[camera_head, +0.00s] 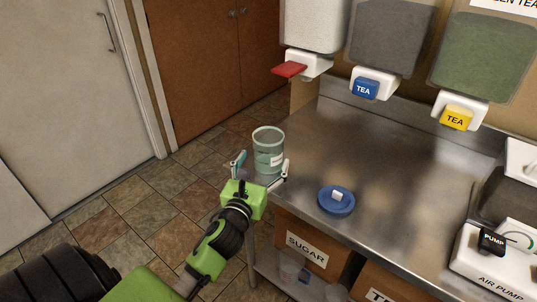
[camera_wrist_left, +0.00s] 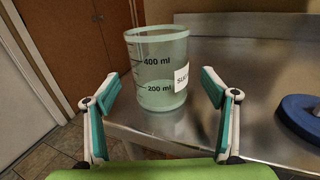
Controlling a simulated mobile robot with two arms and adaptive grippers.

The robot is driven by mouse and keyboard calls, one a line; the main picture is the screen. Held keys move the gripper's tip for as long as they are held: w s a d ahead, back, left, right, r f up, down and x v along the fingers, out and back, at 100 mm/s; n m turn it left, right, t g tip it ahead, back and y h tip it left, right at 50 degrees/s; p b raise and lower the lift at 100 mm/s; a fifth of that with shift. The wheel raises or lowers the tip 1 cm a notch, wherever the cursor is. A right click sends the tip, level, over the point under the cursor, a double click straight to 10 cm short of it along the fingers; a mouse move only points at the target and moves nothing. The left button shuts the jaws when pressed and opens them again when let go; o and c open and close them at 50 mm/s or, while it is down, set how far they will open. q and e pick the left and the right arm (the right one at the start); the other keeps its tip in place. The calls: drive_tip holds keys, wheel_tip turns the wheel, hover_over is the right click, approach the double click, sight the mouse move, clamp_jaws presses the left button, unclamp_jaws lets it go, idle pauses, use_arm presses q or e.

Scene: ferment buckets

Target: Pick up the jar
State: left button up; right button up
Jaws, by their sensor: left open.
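The jar (camera_head: 268,148) is a clear greenish cylinder with a white label, upright near the left corner of the steel counter. In the left wrist view the jar (camera_wrist_left: 158,70) shows 200 ml and 400 ml marks and a partly hidden label. My left gripper (camera_head: 262,168) is open, with one finger to each side of the jar's near side. In the left wrist view the open fingers (camera_wrist_left: 160,93) show gaps to the jar on both sides, and nothing is held. My right gripper is not in view.
A blue lid (camera_head: 336,203) with a white knob lies on the steel counter (camera_head: 370,150), right of the jar. Dispensers with red, blue (camera_head: 366,88) and yellow (camera_head: 456,118) taps hang above. An air pump (camera_head: 492,262) stands at the right. Boxes sit below.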

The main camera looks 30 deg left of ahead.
sight(273, 142)
use_arm(q)
drive_tip(key=b+x, duration=0.1)
drive_tip(key=x, duration=0.4)
drive_tip(key=shift+r, duration=0.1)
drive_tip(key=c, duration=1.4)
